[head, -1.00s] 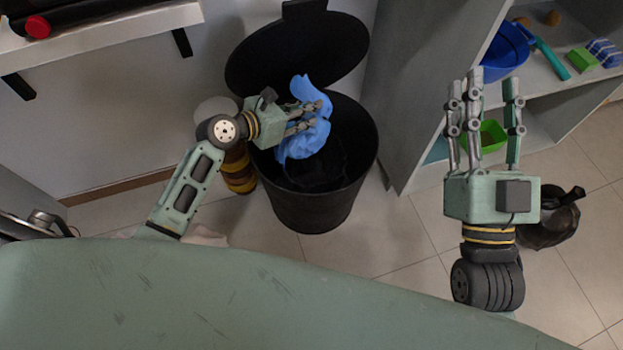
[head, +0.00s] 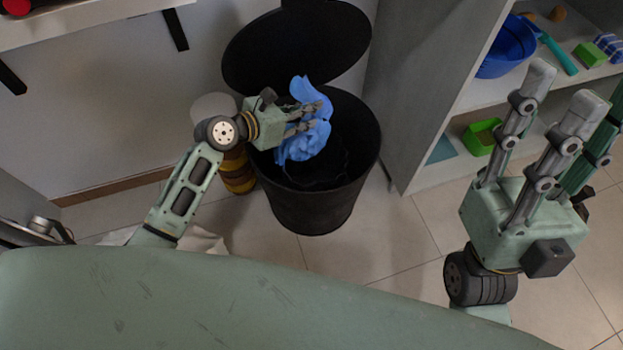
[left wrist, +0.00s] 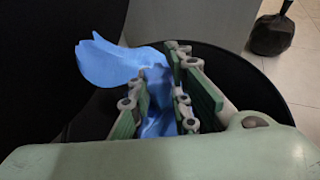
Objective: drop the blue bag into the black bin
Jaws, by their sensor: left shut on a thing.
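The blue bag (head: 303,144) is a crumpled bright blue bundle. My left gripper (head: 314,118) is shut on it and holds it over the open mouth of the black bin (head: 316,214). The bin's round lid (head: 296,48) stands raised behind it. In the left wrist view the bag (left wrist: 108,64) shows between and beyond the fingers (left wrist: 160,100), with the bin's dark rim (left wrist: 240,72) around it. Part of the bag is hidden by the fingers. My right gripper (head: 560,100) is at the right, fingers spread and empty, away from the bag and the bin.
A grey shelf unit (head: 425,90) stands right of the bin, holding a blue bowl (head: 508,50), a green box (head: 482,136) and other small items. A brown-and-yellow banded object (head: 238,172) stands left of the bin. The tiled floor (head: 400,235) before the bin is clear.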

